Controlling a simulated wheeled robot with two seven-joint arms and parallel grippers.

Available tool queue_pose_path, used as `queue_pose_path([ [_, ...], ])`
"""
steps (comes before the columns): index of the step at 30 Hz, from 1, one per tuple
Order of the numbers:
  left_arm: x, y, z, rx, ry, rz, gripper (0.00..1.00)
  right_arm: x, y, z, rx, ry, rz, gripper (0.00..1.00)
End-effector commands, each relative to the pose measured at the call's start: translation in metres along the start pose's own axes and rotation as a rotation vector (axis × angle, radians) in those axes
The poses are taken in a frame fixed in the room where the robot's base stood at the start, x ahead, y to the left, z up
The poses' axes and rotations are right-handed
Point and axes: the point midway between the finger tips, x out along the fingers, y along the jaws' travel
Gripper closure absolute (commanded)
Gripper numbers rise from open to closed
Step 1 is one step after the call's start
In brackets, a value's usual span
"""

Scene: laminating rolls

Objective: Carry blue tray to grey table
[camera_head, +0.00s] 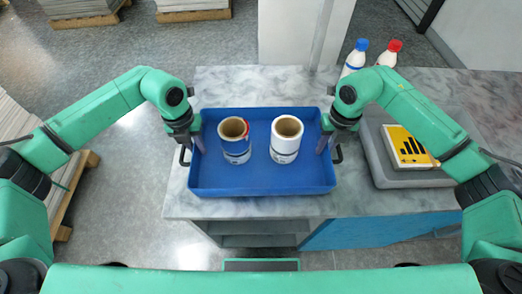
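The blue tray (262,180) lies on a marble-topped table (450,95) in front of me, its near edge just inside the table's edge. Two white rolls stand upright in it: the left roll (235,150) has a red and blue band, the right roll (286,143) is mostly white. My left gripper (192,146) is at the tray's left wall, beside a black handle. My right gripper (327,143) is at the right wall, beside the other handle. Their fingers are close to the walls and partly hidden, so I cannot tell whether they are shut. I cannot tell which table is the grey table.
A blue-capped bottle (356,57) and a red-capped bottle (389,55) stand behind. Stacked sheets on pallets (77,8) are at the back left.

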Motion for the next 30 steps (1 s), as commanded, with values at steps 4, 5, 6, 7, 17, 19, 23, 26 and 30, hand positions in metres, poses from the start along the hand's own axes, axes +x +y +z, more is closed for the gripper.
queue_pose_path([
  [4,-0.0002,0.0000,0.0000,0.000,0.000,0.000,1.00,-0.0003,0.0000,0.0001,0.000,0.000,0.000,1.00],
  [5,-0.0003,0.0000,0.0000,0.000,0.000,0.000,1.00,-0.0004,0.0000,0.0001,0.000,0.000,0.000,1.00],
  [6,-0.0003,0.0000,0.0000,0.000,0.000,0.000,1.00,-0.0004,0.0000,0.0001,0.000,0.000,0.000,1.00],
  [7,-0.0003,0.0000,0.0000,0.000,0.000,0.000,1.00,-0.0004,0.0000,0.0001,0.000,0.000,0.000,1.00],
  [17,-0.0005,0.0001,0.0000,0.000,0.000,0.000,1.00,-0.0007,0.0000,0.0002,0.000,0.000,0.001,1.00],
  [19,-0.0005,0.0001,0.0000,0.000,0.000,0.000,1.00,-0.0007,0.0000,0.0002,0.000,0.000,0.001,1.00],
  [23,-0.0006,0.0001,0.0000,0.000,0.000,0.000,1.00,-0.0008,0.0000,0.0002,0.000,0.000,0.001,1.00],
  [26,-0.0006,0.0001,0.0000,0.000,0.000,0.000,1.00,-0.0008,0.0000,0.0002,0.000,0.000,0.001,1.00],
  [30,-0.0006,0.0001,0.0000,-0.001,0.000,0.000,1.00,-0.0009,0.0000,0.0003,0.000,0.000,0.001,1.00],
])
